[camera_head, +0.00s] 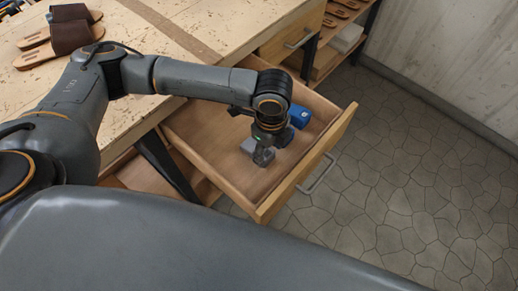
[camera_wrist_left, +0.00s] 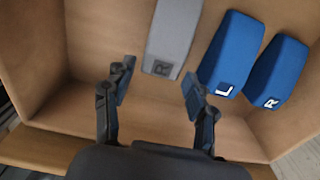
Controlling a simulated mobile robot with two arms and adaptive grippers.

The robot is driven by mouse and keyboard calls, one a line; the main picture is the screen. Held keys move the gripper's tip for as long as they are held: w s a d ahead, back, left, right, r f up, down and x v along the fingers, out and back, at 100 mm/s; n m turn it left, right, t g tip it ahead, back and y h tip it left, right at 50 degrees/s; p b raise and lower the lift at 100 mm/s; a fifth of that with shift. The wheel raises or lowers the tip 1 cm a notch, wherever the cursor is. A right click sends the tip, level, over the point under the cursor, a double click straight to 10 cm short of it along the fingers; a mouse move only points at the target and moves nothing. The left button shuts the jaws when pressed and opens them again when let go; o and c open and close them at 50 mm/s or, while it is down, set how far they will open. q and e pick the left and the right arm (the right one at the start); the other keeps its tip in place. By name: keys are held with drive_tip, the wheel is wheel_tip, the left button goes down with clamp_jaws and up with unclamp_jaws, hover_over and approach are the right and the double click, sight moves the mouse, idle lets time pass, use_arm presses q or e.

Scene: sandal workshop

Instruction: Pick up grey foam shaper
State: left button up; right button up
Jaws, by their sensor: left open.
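The grey foam shaper (camera_wrist_left: 172,38), a flat block marked R, lies in the open drawer (camera_head: 200,165). In the wrist view its marked end points at the gap between my fingers, and its far end is cut off by the top edge. In the head view it is mostly hidden behind my left gripper (camera_head: 264,156), with a grey part (camera_head: 248,145) showing. My left gripper (camera_wrist_left: 158,82) is open and empty, over the drawer, with its fingertips just short of the shaper in the picture. I cannot tell its exact height. My right gripper is not in view.
Two blue shapers, one marked L (camera_wrist_left: 232,48) and one marked R (camera_wrist_left: 278,72), lie right of the grey one; blue also shows in the head view (camera_head: 300,115). The drawer walls surround them. Brown sandals (camera_head: 62,38) lie on the workbench (camera_head: 180,32).

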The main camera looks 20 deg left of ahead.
use_arm(q)
wheel_tip(320, 180, down, 2)
drive_tip(key=shift+f, duration=0.25)
drive_tip(key=c, duration=0.5)
drive_tip(key=shift+r, duration=0.15)
